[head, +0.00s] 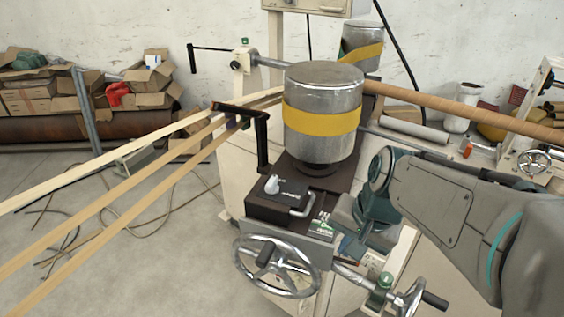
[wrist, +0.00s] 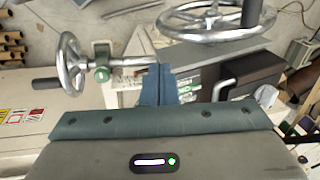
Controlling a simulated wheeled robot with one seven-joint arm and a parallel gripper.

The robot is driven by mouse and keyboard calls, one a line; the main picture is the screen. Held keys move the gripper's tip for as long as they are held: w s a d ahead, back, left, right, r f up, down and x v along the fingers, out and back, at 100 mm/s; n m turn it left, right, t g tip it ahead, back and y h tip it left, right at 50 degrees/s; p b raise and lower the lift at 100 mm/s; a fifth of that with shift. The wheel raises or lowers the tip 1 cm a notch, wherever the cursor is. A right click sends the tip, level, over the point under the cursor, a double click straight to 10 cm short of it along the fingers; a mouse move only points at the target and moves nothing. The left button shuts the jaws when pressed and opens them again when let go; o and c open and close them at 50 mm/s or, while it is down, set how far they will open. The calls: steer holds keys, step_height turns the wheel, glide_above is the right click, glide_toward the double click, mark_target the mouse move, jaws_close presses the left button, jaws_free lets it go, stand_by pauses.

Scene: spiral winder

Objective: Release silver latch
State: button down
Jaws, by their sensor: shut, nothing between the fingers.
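The silver latch (head: 301,207) is a small bent metal handle on the front right of the dark box (head: 265,210) below the metal drum. In the wrist view, a silver bent bar that looks like this latch (wrist: 222,89) stands right of my fingers. My gripper (head: 340,215) is just right of the latch in the head view, beside the box. In the wrist view the blue fingers (wrist: 159,84) are together and empty, apart from the latch. The fingertips are partly hidden in the head view.
A large handwheel (head: 277,265) sits below the box, and a smaller one (head: 410,298) lies to its right. A silver knob (head: 271,185) and a black lever (head: 262,140) are near the latch. The drum (head: 322,85) with a yellow band rises behind.

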steer(key=w+r+m+y+p, duration=0.1)
steer(key=w+r+m+y, duration=0.1)
steer(key=w+m, duration=0.6)
steer(key=w+a+r+m+t+y+p, duration=0.1)
steer(key=w+r+m+y, duration=0.2)
steer(key=w+m, duration=0.5)
steer(key=shift+m+t+y, duration=0.3)
steer(key=shift+m+y, duration=0.1)
steer(key=shift+y, duration=0.2)
steer(key=shift+s+a, duration=0.1)
steer(key=shift+a, duration=0.05)
glide_toward(273, 191)
step_height(273, 191, down, 4)
steer(key=a, duration=0.1)
steer(key=w+a+p, duration=0.1)
steer(key=a, duration=0.1)
steer(key=shift+w, duration=0.15)
steer(key=shift+w+a, duration=0.2)
steer(key=shift+a, duration=0.15)
